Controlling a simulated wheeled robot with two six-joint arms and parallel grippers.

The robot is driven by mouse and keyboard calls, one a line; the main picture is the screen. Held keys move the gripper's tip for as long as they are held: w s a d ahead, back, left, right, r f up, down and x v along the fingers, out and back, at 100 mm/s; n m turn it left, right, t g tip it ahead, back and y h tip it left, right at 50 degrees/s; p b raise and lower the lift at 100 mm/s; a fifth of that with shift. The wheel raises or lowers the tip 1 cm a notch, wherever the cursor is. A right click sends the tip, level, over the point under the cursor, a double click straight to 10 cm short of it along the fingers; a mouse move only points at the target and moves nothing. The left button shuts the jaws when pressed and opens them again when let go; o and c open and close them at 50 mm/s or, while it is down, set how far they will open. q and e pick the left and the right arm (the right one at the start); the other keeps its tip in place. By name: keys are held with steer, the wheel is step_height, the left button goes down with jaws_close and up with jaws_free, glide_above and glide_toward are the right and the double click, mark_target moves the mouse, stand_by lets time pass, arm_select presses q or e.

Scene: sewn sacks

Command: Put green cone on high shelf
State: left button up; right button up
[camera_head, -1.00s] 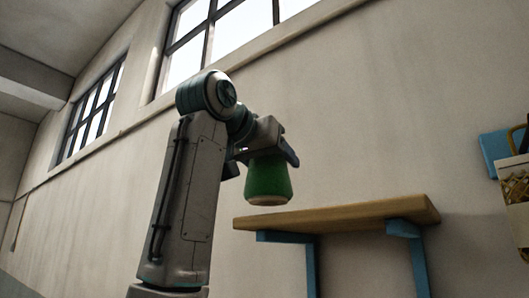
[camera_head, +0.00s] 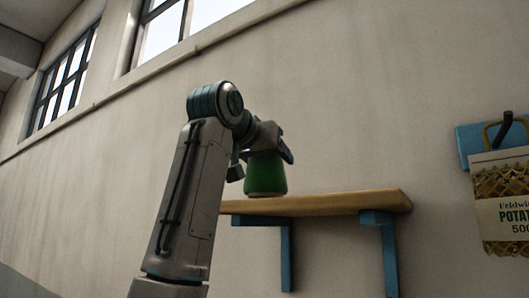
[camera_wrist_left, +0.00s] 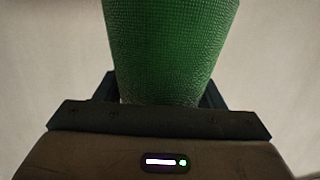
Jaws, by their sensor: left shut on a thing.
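The green cone (camera_head: 265,176) is held upright with its wide end down, at the left part of the high shelf (camera_head: 335,203). Its base looks level with the wooden shelf top; I cannot tell whether it touches. My left gripper (camera_head: 268,155) is shut on the cone's narrow upper part. In the left wrist view the woven green side of the cone (camera_wrist_left: 170,50) fills the middle, between the fingers of my left gripper (camera_wrist_left: 165,95). The cone's top is hidden by the gripper. My right gripper is not in view.
The shelf rests on blue brackets (camera_head: 388,250) against a plain wall. To the right, a mesh potato sack (camera_head: 505,215) hangs from a dark hook on a blue plate (camera_head: 470,146). The shelf top right of the cone is clear.

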arm_select(q)
steer(key=shift+w+d, duration=0.1)
steer(key=shift+f+b, duration=0.4)
steer(key=shift+f, duration=0.1)
stand_by(0.4)
steer(key=o, duration=1.1)
steer(key=shift+o, duration=0.2)
steer(key=shift+s+a+b, duration=0.35)
steer(key=shift+s+b, duration=0.1)
steer(key=shift+s, duration=0.05)
steer(key=b+v, duration=0.4)
steer(key=v, duration=0.5)
steer(key=shift+s+a+r, duration=0.15)
steer(key=shift+s+r, duration=0.05)
steer(key=shift+s, duration=0.15)
